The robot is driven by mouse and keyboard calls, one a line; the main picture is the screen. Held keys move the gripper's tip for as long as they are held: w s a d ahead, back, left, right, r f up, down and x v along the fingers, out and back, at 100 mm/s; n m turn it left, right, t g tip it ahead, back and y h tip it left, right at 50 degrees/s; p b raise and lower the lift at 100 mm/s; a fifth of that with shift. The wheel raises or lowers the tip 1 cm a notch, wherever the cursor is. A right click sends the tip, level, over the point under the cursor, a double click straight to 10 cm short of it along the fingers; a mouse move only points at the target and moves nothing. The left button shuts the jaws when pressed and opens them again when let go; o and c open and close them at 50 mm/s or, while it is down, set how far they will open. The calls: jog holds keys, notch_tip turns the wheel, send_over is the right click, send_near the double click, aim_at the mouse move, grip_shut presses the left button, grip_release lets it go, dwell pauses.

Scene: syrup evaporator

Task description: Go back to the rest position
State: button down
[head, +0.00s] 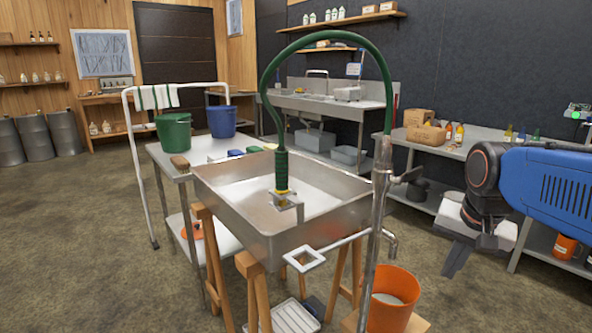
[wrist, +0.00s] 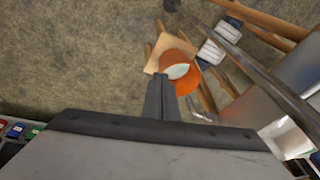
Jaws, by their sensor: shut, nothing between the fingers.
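My gripper (head: 452,268) hangs at the right of the head view, pointing down at the end of my blue arm. It is empty, apart from the pan and to the right of the standpipe. In the wrist view my gripper (wrist: 162,103) shows its fingers closed together. The steel evaporator pan (head: 262,240) stands on wooden trestles in the middle. A green hose (head: 318,38) arches from the standpipe (head: 375,235) to a dark green grip (head: 282,178) standing in a small bracket in the pan.
An orange bucket (head: 402,318) with pale contents stands below the pan's right side; it also shows in the wrist view (wrist: 186,58). A cart (head: 157,155) with green and blue buckets stands behind left. A bench (head: 457,150) with bottles and boxes is behind my arm. Floor at left is clear.

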jog(key=s+a+f+n+t, duration=0.1)
jog(key=s+a+f+n, duration=0.2)
jog(key=s+f+n, duration=0.4)
jog(key=shift+s+a+f+t, duration=0.25)
jog(key=shift+s+f, duration=0.45)
jog(key=shift+s, duration=1.6)
